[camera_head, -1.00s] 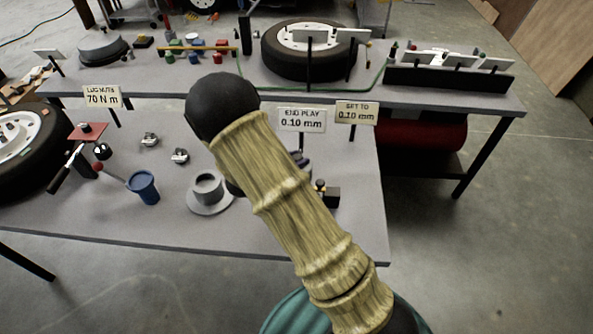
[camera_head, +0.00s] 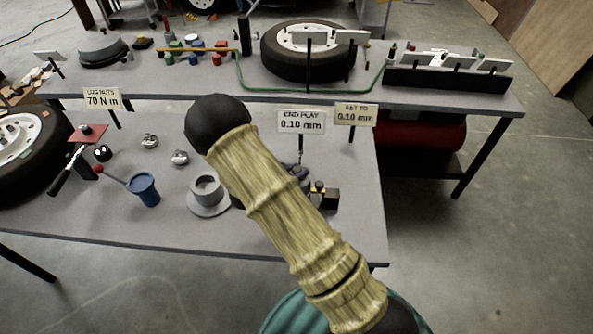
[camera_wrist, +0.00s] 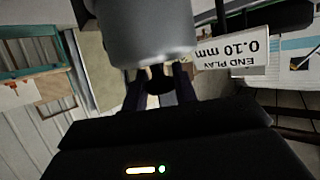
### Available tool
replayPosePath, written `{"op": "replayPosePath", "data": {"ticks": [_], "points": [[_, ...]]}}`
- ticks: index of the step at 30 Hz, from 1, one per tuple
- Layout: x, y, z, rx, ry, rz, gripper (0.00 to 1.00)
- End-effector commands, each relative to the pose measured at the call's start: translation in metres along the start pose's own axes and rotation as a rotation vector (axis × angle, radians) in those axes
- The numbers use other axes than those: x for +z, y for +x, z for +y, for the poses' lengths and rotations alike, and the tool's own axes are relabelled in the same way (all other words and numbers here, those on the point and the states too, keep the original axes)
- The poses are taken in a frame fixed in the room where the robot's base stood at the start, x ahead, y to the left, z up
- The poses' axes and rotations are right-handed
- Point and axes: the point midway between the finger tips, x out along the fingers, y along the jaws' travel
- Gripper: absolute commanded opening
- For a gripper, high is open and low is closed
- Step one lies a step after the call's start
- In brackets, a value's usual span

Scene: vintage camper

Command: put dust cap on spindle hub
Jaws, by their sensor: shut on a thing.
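The grey spindle hub (camera_head: 207,207), a round flange with a raised cylinder, stands on the front table, left of my arm in the head view. My gripper (camera_wrist: 160,82) is shut on the dark stem of a smooth grey metal cylinder, which appears to be the dust cap (camera_wrist: 146,30). The cap fills the top middle of the wrist view, and its far end is cut off. In the head view my arm hides most of the gripper and the cap. The hub cannot be made out in the wrist view, so the cap's distance from it is unclear.
A blue cup (camera_head: 144,189) stands left of the hub. A small black block (camera_head: 331,198) lies right of my arm. The END PLAY sign (camera_head: 301,121) stands behind, and also shows beside the cap in the wrist view (camera_wrist: 232,55). A tyre (camera_head: 20,150) lies at far left.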

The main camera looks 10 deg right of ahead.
Motion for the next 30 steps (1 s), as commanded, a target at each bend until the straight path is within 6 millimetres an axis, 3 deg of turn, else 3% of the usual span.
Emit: {"op": "replayPosePath", "data": {"ticks": [4,5,8,20,30], "points": [[0.003,0.001,0.000,-0.001,-0.001,0.000,0.02],[0.003,0.001,0.000,0.000,0.000,0.000,0.32],[0.002,0.002,0.001,0.003,0.001,0.000,0.50],[0.000,-0.002,0.001,0.002,0.002,-0.001,0.50],[0.002,-0.058,-0.001,-0.003,0.002,-0.001,0.50]]}}
